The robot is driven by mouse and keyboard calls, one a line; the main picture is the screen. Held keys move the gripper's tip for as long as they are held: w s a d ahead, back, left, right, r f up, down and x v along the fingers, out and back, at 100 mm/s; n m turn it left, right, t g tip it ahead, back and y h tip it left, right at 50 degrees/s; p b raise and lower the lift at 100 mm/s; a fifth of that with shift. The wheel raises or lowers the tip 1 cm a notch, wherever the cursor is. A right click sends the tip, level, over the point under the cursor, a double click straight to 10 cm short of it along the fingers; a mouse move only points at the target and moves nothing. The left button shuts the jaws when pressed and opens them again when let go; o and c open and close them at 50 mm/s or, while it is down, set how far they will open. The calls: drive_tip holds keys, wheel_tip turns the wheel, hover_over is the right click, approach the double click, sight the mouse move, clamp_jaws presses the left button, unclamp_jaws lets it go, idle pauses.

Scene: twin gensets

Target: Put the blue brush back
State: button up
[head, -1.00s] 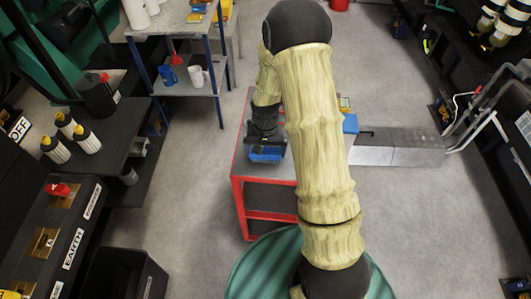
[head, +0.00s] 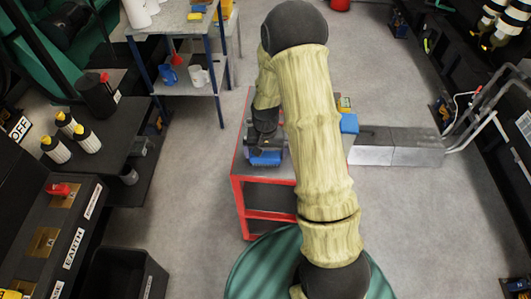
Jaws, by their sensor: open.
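A blue object that looks like the blue brush (head: 265,158) lies on the top of the red cart (head: 238,180), near its left edge. My gripper (head: 264,148) is open, just above and behind it, and hides part of it. I cannot tell whether the fingers touch the brush or stand around it. My arm covers much of the cart's middle.
Another blue item (head: 349,123) sits at the cart's right side. A grey metal block (head: 400,147) stands to the right of the cart. A shelf table (head: 190,88) at the back left holds a blue jug (head: 169,75) and white mug (head: 199,76). Floor between is clear.

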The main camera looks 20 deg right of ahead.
sight(266, 154)
wheel_tip(266, 154, up, 12)
drive_tip(key=shift+f+b, duration=0.25)
drive_tip(key=shift+b, duration=0.15)
drive_tip(key=shift+s, duration=0.15)
drive_tip(key=s+r+n+t, duration=0.1)
drive_tip(key=s+r, duration=0.2)
drive_tip(key=s, duration=0.4)
drive_tip(key=s+r+n+t, duration=0.1)
drive_tip(key=s+r+n, duration=0.1)
drive_tip(key=s, duration=0.5)
drive_tip(key=shift+s+r+n+t, duration=0.25)
drive_tip(key=shift+r+n+t, duration=0.05)
drive_tip(key=shift+r, duration=0.35)
